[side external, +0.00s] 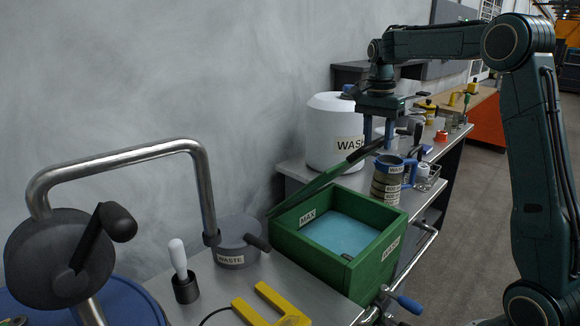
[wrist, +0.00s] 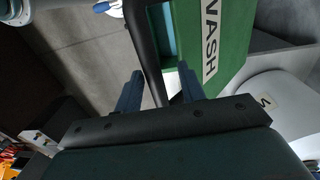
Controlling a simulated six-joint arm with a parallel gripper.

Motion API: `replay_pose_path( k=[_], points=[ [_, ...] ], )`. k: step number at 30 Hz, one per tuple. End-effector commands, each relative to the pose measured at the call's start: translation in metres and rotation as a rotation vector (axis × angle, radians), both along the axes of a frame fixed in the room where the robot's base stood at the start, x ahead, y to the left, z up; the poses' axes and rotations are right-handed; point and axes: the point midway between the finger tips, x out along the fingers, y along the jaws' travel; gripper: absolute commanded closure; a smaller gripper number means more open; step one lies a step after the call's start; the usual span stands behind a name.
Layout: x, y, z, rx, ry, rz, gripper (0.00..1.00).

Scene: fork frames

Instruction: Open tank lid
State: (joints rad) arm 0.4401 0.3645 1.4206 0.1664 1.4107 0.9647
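The green tank (side external: 378,272) stands on the bench with blue liquid (side external: 340,232) inside. Its green lid (side external: 318,186) is raised and tilted, with its high end toward my gripper (side external: 378,130). In the wrist view, a black bar (wrist: 148,50), which looks like the lid's handle, runs between the two fingers of my gripper (wrist: 160,72). Gaps show on both sides of the bar, so the fingers are apart and around it. A green face with a WASH label (wrist: 212,42) is beside it. Contact between fingers and bar cannot be made out.
A white WASH-type container (side external: 330,115) stands behind the tank, near my gripper. Stacked sieves (side external: 386,187) with a blue-handled cup are to the right. A grey WASTE pot (side external: 236,238), a bent metal pipe (side external: 130,155) and a yellow fork-shaped piece (side external: 270,308) are at the left.

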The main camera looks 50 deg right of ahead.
Motion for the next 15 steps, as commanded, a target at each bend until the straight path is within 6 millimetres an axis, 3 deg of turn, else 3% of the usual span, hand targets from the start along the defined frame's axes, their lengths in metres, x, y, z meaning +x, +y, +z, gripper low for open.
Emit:
replay_pose_path(
  k=[15],
  points=[
    [-0.024,0.000,-0.021,0.001,0.002,-0.003,0.60]
  ],
)
